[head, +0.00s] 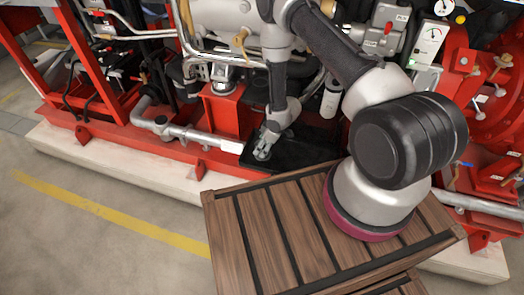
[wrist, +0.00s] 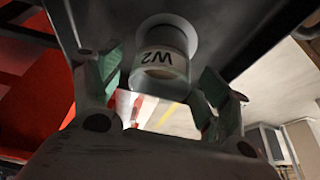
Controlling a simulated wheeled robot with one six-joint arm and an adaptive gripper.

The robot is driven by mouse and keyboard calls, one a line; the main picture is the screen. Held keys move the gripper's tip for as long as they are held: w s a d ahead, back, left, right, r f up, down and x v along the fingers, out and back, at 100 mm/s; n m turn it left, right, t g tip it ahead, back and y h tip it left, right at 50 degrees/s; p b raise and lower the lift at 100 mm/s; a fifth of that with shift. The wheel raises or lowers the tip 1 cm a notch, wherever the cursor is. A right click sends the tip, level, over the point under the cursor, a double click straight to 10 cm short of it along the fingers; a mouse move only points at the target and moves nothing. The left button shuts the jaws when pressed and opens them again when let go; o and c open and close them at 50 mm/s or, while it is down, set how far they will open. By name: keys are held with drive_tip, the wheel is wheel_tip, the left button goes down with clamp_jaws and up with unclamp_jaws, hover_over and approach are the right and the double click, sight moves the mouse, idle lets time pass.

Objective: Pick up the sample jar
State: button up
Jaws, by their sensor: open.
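The sample jar (wrist: 163,50) is a small pale, clear-looking jar with a white label that reads W2, upside down in the wrist view. It stands on a dark tray (wrist: 232,40). My gripper (wrist: 160,78) is open, with one green-padded finger on each side of the jar. Gaps show between the pads and the jar. In the head view my gripper (head: 266,146) points down at the left part of the black tray (head: 300,154), and its fingers mostly hide the jar.
A wooden slatted crate (head: 285,230) stands in front of the tray, under my arm's base. The red pump frame (head: 150,145) and grey pipes (head: 185,131) lie to the left. A white bottle (head: 330,103) stands behind the tray. Open floor (head: 100,240) is at lower left.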

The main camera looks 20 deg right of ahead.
drive_tip(key=shift+d+x, duration=0.2)
drive_tip(key=shift+x, duration=1.05)
drive_tip(key=shift+s, duration=0.15)
drive_tip(key=c, duration=1.3)
drive_tip(key=shift+o, duration=0.2)
